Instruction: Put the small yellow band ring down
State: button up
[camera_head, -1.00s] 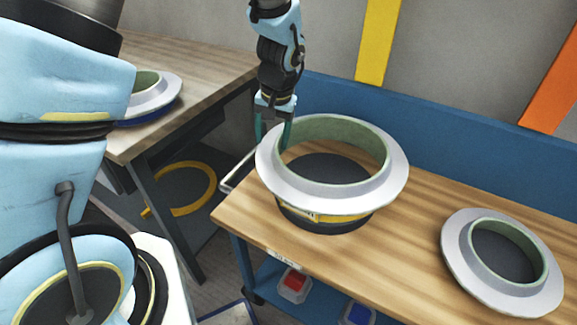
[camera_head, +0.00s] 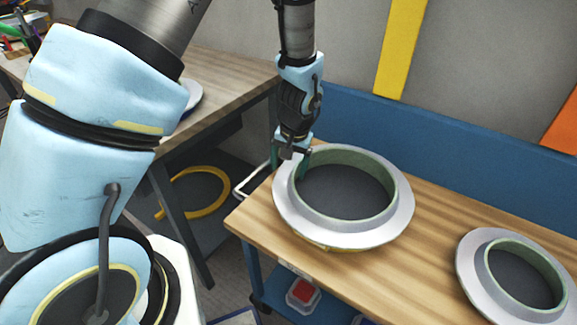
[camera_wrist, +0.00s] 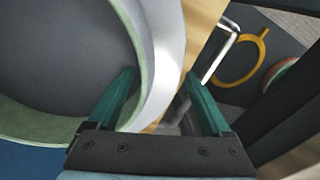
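A pale grey ring (camera_head: 297,222) with a wide flange and a green inner wall is at the left end of the wooden table (camera_head: 262,226). A dark round surface (camera_head: 345,190) fills its opening, and a sliver of yellow shows under its front edge. My gripper (camera_head: 289,160) is at the ring's far left side, one finger inside the opening and one outside the flange. In the wrist view my gripper (camera_wrist: 160,73) has its fingers spread across the ring's wall and flange (camera_wrist: 162,60). Whether the ring bears fully on what is below cannot be told.
A second grey ring (camera_head: 478,285) lies on the table to the right. A blue panel (camera_head: 440,140) stands behind the table. Another workbench (camera_head: 225,85) is at the left, with a yellow ring (camera_head: 225,190) below it. Bare wood lies between the two grey rings.

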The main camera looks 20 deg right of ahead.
jog(key=shift+o, duration=0.7)
notch_tip(320, 180, up, 12)
jog(key=s, duration=0.2)
jog(key=shift+d+b, duration=0.25)
jog(key=shift+b, duration=0.05)
jog(key=a+r+n, duration=0.2)
jog(key=a+n, duration=0.1)
jog(key=a, duration=1.2)
jog(key=w+a+r+n, duration=0.1)
jog(key=a+n, duration=0.3)
jog(key=a, duration=1.2)
jog(key=shift+w+r+h, duration=0.2)
jog(key=shift+r+h, duration=0.1)
jog(key=shift+r, duration=0.15)
